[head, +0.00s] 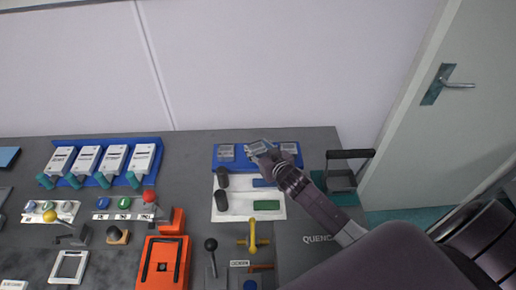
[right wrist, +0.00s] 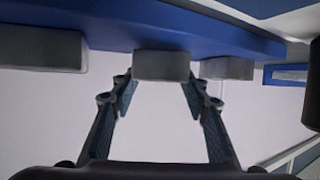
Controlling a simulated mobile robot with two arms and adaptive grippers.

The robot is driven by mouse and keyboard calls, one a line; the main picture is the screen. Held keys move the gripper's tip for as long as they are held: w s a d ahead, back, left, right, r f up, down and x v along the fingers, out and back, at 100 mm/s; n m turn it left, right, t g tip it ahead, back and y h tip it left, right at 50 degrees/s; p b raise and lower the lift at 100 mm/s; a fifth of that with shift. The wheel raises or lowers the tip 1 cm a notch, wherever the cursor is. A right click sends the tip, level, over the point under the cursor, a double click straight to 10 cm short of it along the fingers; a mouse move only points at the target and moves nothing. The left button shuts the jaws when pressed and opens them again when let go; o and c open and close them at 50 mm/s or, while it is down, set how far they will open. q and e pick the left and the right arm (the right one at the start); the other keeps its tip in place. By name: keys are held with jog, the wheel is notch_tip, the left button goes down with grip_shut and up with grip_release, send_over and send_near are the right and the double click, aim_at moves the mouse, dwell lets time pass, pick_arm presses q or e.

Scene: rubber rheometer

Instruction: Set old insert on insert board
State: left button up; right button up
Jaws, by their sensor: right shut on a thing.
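The blue insert board (head: 236,166) lies at the back of the grey bench in the head view. One grey insert sits at its left (head: 226,152) and another at its right (head: 289,148). My right gripper (head: 262,153) is over the middle of the board, shut on a grey block, the old insert (head: 257,146). In the right wrist view the old insert (right wrist: 161,66) is between the fingertips, close to the blue board (right wrist: 150,32). Whether it touches the board cannot be told. My left gripper is not in view.
A white mat (head: 240,211) in front of the board bears dark cylinders (head: 222,201), a green bar (head: 266,205) and a blue bar. A black-handled item (head: 342,180) stands right of the board. A blue rack (head: 152,172) with white units is at left. Bare bench lies between rack and board.

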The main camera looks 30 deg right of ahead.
jog(key=shift+f, duration=0.15)
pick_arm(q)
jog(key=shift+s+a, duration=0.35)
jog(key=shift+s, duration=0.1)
pick_arm(e)
jog(key=o, duration=1)
jog(key=shift+f, duration=0.15)
jog(key=o, duration=0.4)
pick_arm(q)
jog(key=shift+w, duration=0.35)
pick_arm(e)
jog(key=shift+o, duration=0.2)
jog(key=shift+s, duration=0.1)
jog(key=b+v, duration=0.1)
jog(key=v, duration=0.9)
jog(key=shift+s+a, duration=0.1)
jog(key=shift+s, duration=0.2)
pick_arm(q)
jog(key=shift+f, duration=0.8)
pick_arm(e)
jog(key=shift+s+r, duration=0.45)
jog(key=shift+s, duration=0.15)
